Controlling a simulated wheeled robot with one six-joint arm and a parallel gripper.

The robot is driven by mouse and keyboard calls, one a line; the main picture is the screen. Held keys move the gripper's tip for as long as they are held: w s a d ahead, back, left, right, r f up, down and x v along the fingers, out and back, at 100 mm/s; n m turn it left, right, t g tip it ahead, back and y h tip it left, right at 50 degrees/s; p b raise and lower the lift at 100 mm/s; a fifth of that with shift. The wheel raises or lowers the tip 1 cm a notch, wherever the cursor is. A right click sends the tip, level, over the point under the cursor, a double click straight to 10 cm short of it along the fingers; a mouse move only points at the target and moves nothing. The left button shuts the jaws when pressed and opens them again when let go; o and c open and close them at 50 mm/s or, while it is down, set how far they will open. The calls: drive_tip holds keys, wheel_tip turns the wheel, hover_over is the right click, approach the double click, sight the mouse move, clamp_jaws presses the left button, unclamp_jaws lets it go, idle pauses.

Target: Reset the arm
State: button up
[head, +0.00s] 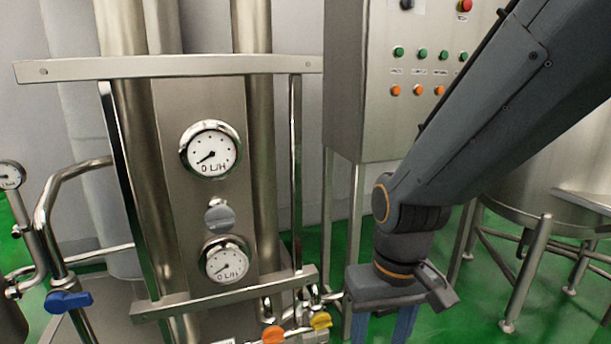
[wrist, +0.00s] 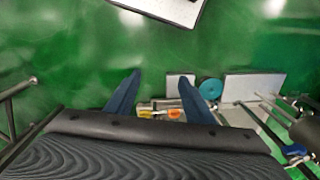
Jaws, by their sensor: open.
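My arm (head: 480,130) reaches down from the upper right of the head view, in front of part of the control cabinet. My gripper (head: 384,328) points downward at the bottom of that view, and its fingertips are cut off by the lower edge. In the wrist view, the two blue fingers of my gripper (wrist: 160,78) stand apart with nothing held between them. Green floor shows beyond the fingertips.
A steel panel with two gauges (head: 211,150) stands left of my arm. Orange (head: 273,335), yellow (head: 320,321) and blue (head: 68,301) valve handles sit low. A control cabinet (head: 350,90) stands behind, and a steel tank (head: 510,190) is at right.

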drive_tip(key=s+d+r+m+p, duration=0.2)
drive_tip(key=d+r+p, duration=0.5)
drive_tip(key=r+p, duration=0.2)
drive_tip(key=shift+d+h+p, duration=0.2)
drive_tip(key=shift+h+p, duration=0.1)
drive_tip(key=shift+p, duration=0.5)
drive_tip(key=shift+c, duration=0.3)
idle(0.7)
